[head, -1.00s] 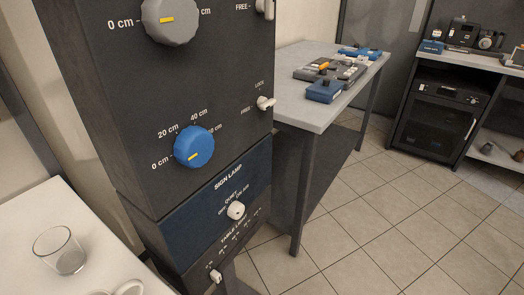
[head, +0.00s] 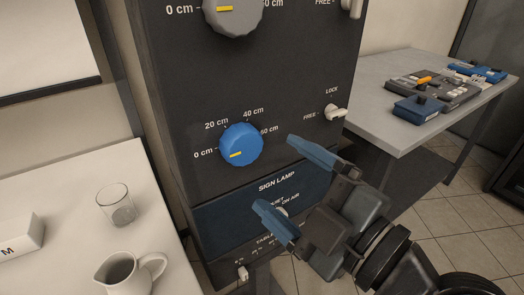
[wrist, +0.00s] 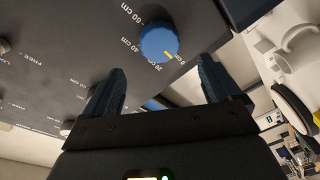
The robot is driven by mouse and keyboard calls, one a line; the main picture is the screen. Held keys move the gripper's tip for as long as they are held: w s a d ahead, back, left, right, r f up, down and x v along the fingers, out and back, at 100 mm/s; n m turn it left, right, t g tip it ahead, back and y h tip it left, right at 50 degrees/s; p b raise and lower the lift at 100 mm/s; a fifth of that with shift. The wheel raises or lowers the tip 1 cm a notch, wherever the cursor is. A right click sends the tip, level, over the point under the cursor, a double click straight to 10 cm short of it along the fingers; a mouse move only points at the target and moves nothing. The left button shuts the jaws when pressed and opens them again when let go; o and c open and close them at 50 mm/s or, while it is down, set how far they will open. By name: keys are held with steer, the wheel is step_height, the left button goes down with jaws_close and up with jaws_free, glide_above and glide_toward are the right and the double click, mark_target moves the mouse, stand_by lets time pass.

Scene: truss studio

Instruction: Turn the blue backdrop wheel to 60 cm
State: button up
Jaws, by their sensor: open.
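The blue backdrop wheel (head: 241,145) is on the dark front of the cabinet, with a scale of 0, 20, 40 and 60 cm around it. Its yellow mark points to the lower left, at or near 0 cm. My gripper (head: 273,170) is open and empty, in front of the panel to the lower right of the wheel. Its blue fingers are apart and not around the wheel. In the wrist view the wheel (wrist: 158,43) shows whole, beyond the open fingertips (wrist: 161,66). A white LOCK/FREE lever (head: 337,112) sits right of the wheel and seems turned toward FREE.
A grey wheel (head: 233,12) is above the blue one. The SIGN LAMP panel (head: 225,212) is below, its knob partly hidden by my gripper. A white table (head: 70,225) at left holds a glass (head: 116,205) and a jug (head: 122,272). A grey table (head: 385,75) stands at right.

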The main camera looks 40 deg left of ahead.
mark_target(246, 150)
steer(key=p+x, duration=0.1)
steer(key=x, duration=0.6)
steer(key=shift+w+a+f+p, duration=0.1)
steer(key=shift+w+a+p, duration=0.05)
steer(key=shift+p, duration=0.15)
steer(key=shift+c, duration=0.3)
steer(key=c, duration=1)
